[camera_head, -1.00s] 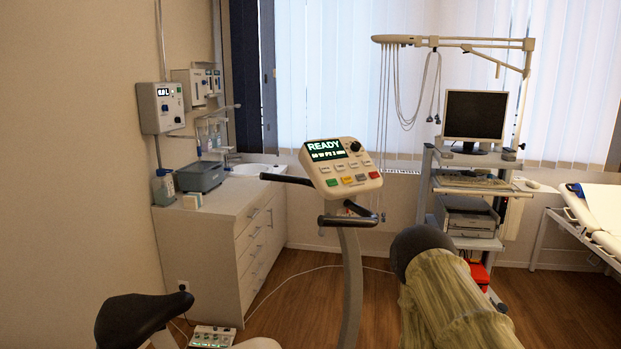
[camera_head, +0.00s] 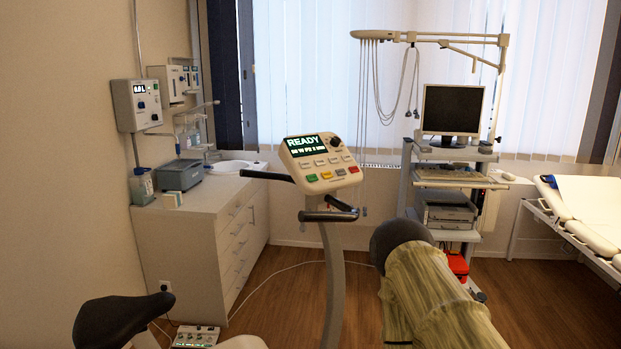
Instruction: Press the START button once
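The exercise bike's console (camera_head: 318,163) stands in the middle of the head view, tilted on its post. Its screen (camera_head: 306,145) reads READY in large letters, with a smaller line below. A dark knob (camera_head: 334,141) is right of the screen. The button labels are too small to read, so I cannot tell which says START. My gripper is not in view, and nothing touches the console.
Dark handlebars (camera_head: 329,215) project below and left of the console. The bike's saddle (camera_head: 118,318) is at the lower left. A white cabinet (camera_head: 200,245) stands on the left, an equipment cart (camera_head: 452,172) at the back right, and a bed (camera_head: 578,215) far right. Floor shows between.

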